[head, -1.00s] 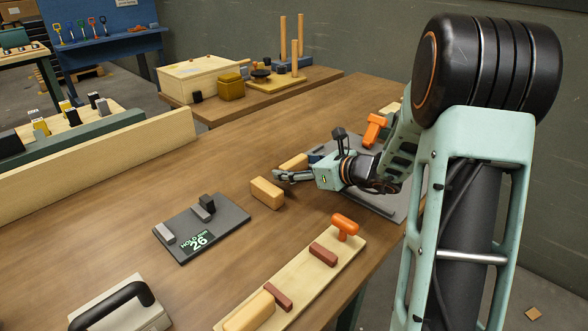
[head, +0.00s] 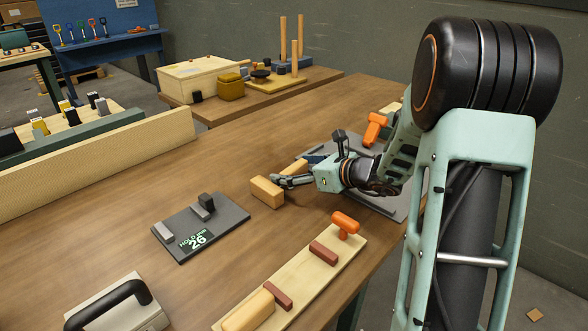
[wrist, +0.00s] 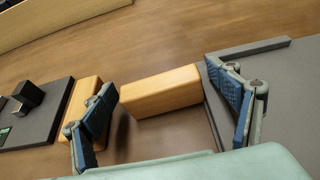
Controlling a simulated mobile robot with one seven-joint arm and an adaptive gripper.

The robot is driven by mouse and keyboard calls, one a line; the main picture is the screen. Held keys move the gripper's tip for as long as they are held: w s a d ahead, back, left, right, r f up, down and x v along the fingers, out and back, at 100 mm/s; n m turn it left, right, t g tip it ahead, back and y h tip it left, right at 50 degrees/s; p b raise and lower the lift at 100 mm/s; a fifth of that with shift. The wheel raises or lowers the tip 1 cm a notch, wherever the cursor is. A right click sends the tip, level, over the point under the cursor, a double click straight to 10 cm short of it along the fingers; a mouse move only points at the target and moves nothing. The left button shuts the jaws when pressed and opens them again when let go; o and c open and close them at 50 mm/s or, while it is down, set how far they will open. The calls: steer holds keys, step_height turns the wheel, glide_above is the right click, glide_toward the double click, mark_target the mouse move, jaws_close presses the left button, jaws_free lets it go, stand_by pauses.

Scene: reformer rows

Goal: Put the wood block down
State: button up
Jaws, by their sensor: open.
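Two plain wood blocks lie on the wooden table; I cannot tell which one the task means. The nearer wood block (head: 266,192) lies between the dark plate with the number 26 and my gripper. It also shows in the wrist view (wrist: 84,92), beside and partly behind the left finger. The farther wood block (head: 298,165) is partly hidden by my gripper. In the wrist view this block (wrist: 160,90) lies across the gap between my fingers, near the grey plate. My gripper (head: 280,180) is open, low over the table; the wrist view shows its spread fingers (wrist: 165,84).
The dark plate (head: 222,235) lies to the left. A pale board (head: 317,268) with an orange knob (head: 345,222) and red-brown pieces is in front. A grey plate (head: 395,208) lies under my arm. An orange tool (head: 375,128) stands behind. The table's middle left is clear.

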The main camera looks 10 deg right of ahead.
steer(key=shift+r+p, duration=0.65)
steer(key=p+v, duration=0.2)
steer(key=v, duration=1)
